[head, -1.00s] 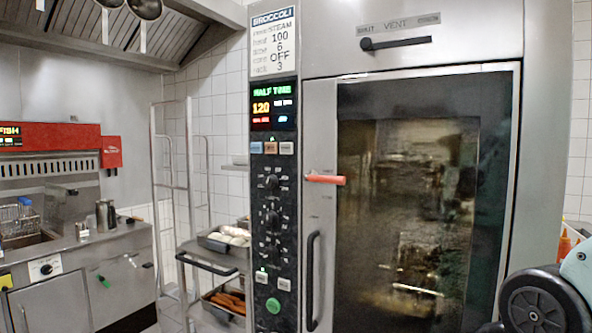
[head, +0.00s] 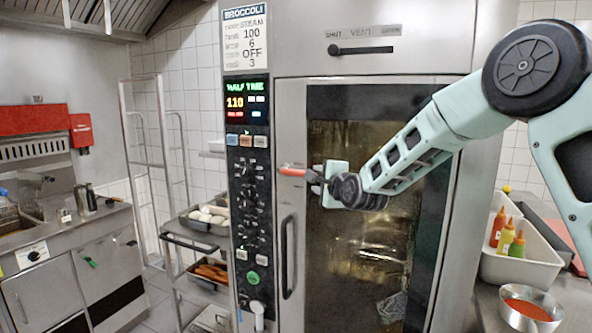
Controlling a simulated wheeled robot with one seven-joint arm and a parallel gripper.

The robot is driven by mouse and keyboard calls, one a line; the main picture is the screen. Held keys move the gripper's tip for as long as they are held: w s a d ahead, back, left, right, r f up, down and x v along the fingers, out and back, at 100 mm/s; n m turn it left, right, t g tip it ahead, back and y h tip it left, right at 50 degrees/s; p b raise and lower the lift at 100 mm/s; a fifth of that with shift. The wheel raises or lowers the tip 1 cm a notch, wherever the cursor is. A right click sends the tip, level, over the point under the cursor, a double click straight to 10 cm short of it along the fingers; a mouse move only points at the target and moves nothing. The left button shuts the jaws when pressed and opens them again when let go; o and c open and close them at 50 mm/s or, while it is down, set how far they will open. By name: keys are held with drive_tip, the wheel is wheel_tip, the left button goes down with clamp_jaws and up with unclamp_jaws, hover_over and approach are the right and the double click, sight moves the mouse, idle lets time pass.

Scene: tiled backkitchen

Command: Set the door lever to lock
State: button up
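The door lever (head: 291,171) is a red-orange handle on the left edge of the combi oven's glass door (head: 385,110). It lies about horizontal and points right. My gripper (head: 316,178) is at the lever's right end, in front of the door. Its dark fingers overlap the lever's tip, and the tip is hidden there. I cannot tell whether the fingers are closed on it or only around or beside it. My arm comes in from the right and covers part of the door glass.
A black vertical door handle (head: 288,256) is below the lever. The control panel (head: 247,200) is left of the door. A rack with trays (head: 205,224) stands further left. At right, a counter bears sauce bottles (head: 507,236) in a white bin and a bowl (head: 531,309).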

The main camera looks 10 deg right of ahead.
sight(302, 174)
drive_tip(key=p+x, duration=0.6)
drive_tip(key=x, duration=0.7)
drive_tip(key=shift+w+a, duration=0.1)
drive_tip(key=shift+w, duration=0.2)
drive_tip(key=shift+c, duration=0.2)
clamp_jaws()
